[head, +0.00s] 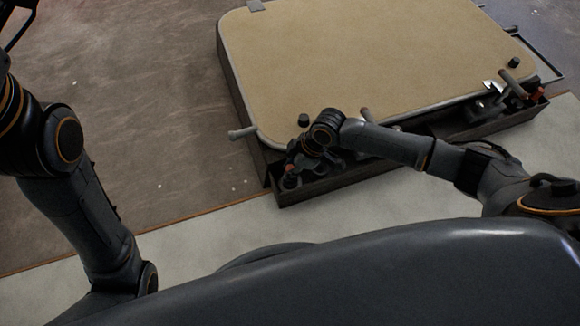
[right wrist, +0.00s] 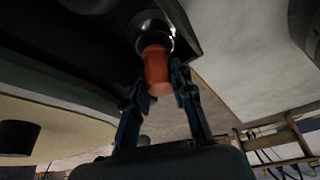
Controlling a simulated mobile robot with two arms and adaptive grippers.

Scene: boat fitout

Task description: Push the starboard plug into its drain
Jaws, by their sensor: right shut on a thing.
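In the right wrist view an orange-red plug (right wrist: 157,68) sits between the two fingers of my right gripper (right wrist: 160,80), which is shut on it. The plug's far end meets a dark round fitting with a shiny metal rim (right wrist: 153,34). I cannot tell how deep the plug sits in it. In the head view my right gripper (head: 296,162) is at the left end of the dark tray along the platform's near edge. A small bit of orange (head: 289,168) shows there, mostly hidden by the gripper. My left gripper is outside the frames; only its arm shows at the left.
The tan-topped platform (head: 370,65) fills the upper middle. Its dark tray (head: 340,183) runs along the near side, with another orange-red piece (head: 536,93) and metal fittings at the right end. A dark knob (head: 303,120) stands by the near left corner. Open floor lies left.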

